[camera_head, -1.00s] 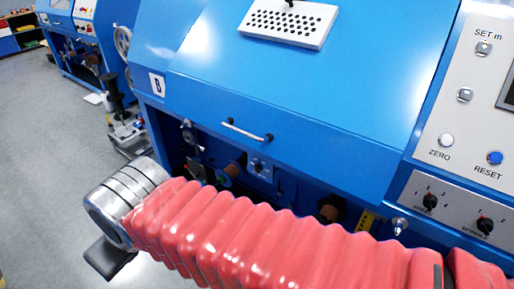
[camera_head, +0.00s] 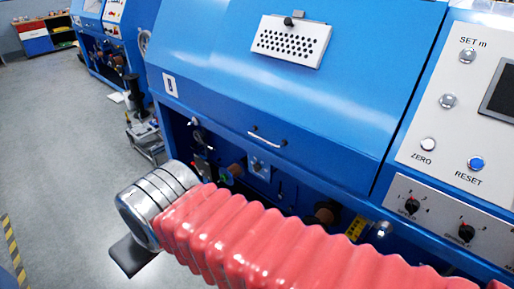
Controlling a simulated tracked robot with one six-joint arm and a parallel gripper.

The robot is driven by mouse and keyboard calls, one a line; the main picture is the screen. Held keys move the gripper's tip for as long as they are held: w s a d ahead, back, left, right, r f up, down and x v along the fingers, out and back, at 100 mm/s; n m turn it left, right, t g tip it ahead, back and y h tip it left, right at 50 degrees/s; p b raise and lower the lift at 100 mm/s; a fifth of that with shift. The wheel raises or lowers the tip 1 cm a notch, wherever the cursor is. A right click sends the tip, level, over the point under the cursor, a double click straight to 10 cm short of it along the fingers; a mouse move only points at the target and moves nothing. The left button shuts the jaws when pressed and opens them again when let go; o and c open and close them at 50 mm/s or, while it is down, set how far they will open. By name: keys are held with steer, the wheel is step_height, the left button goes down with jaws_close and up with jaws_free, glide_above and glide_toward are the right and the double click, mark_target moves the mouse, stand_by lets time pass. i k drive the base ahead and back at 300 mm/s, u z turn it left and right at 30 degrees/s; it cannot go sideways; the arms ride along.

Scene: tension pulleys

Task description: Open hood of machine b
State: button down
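The blue hood (camera_head: 290,85) of the machine is down over the front of the machine body. Its thin handle (camera_head: 267,136) is on the lower part of the hood, and nothing touches it. A small white label (camera_head: 170,84) is at the hood's left side; its letter is unclear now but read B in the earlier frame. My red ribbed arm crosses the lower part of the view. My gripper (camera_head: 133,256) shows only as a dark piece below the silver wrist, left of and below the handle, apart from the hood. Its fingers cannot be told apart.
A control panel (camera_head: 465,120) with buttons and knobs stands to the right of the hood. Spools and fittings show in the opening under the hood. Another blue machine (camera_head: 95,45) stands at the back left. Grey floor (camera_head: 55,140) is free on the left.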

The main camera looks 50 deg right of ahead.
mark_target(339, 120)
steer(key=k, duration=1.65)
steer(key=u, duration=0.7)
steer(key=i, duration=1.65)
